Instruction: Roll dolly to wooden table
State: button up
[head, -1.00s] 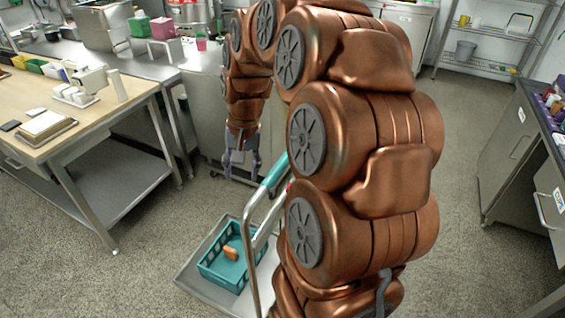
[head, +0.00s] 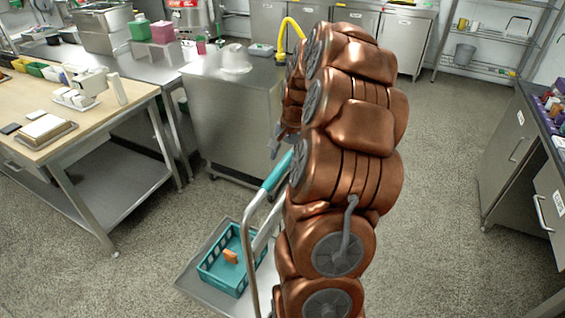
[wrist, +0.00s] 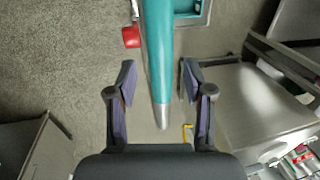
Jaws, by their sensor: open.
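The dolly (head: 208,278) is a low grey platform on the floor, with a bent metal handle (head: 252,225) that has a teal grip (head: 277,173). My gripper (head: 280,140) is beside the upper end of the teal grip, partly hidden by my arm. In the wrist view my gripper (wrist: 159,75) is open, and the teal bar (wrist: 157,60) runs between its two fingers with gaps on both sides. A teal basket (head: 212,281) with an orange item (head: 231,256) sits on the platform. The wooden table (head: 80,122) stands at the left.
A steel cabinet (head: 235,125) stands behind the dolly. Grey drawers (head: 515,160) stand at the right. Between the dolly and the wooden table there is open floor (head: 150,235). A red part (wrist: 131,37) shows beside the bar in the wrist view.

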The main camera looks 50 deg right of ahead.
aim_at(282, 165)
jog(key=shift+w+f, duration=0.2)
jog(key=shift+f, duration=0.7)
jog(key=shift+w+f, duration=0.2)
jog(key=shift+f, duration=0.65)
jog(key=shift+c, duration=0.4)
jog(key=shift+a, duration=0.1)
grip_shut()
